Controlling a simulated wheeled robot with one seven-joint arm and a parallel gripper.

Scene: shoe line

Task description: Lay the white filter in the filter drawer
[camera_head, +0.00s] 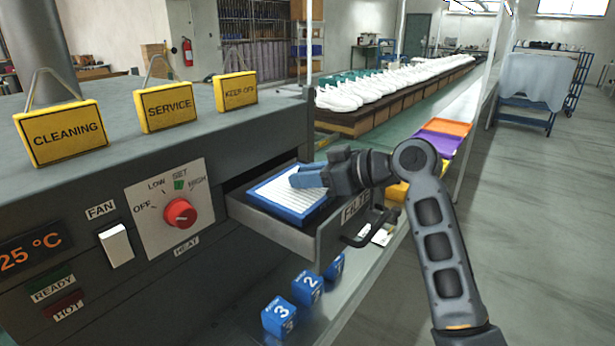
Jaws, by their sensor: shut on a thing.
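The white filter (278,193), a pleated white pad in a blue frame, lies inside the open filter drawer (268,227). The drawer is pulled out of the dark machine, and its front bears a label partly hidden by my arm. My gripper (308,178) reaches in from the right over the drawer. Its blue-tipped fingers are shut on the filter near its right side. The fingers hide part of the filter's right edge, and I cannot tell whether the filter touches the drawer floor.
The machine's front has a red heat knob (180,213) and a white fan switch (115,244). Yellow signs, one reading SERVICE (169,107), stand on top. Blue numbered cubes (279,316) sit on the ledge below the drawer. Orange and purple trays (436,144) lie behind my arm.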

